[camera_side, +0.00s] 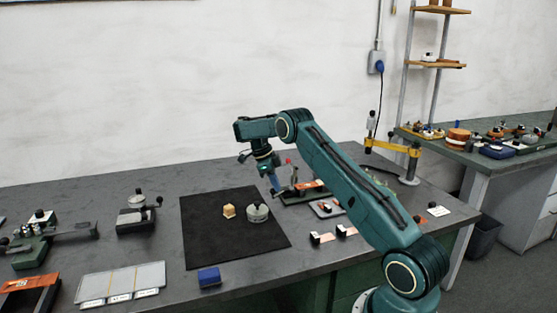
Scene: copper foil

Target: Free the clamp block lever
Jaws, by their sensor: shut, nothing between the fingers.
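My gripper (276,188) points down and is shut with nothing in it. It is beside the left end of a dark green fixture (291,200) that carries an orange-copper strip (312,186). A small red-tipped part, possibly the lever (288,162), shows just right of my gripper. I cannot tell whether the gripper touches it, and the fixture is partly hidden by my arm. A dark block with a black knob (137,217) stands at the left of the black mat. I cannot tell for sure which of these is the clamp block.
The black mat (215,250) holds a small tan block (229,211) and a round grey weight (257,212). A blue block (209,277) lies in front of it. Small copper-coloured pieces (321,238) lie near my arm. A yellow-armed stand (392,147) is behind at right.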

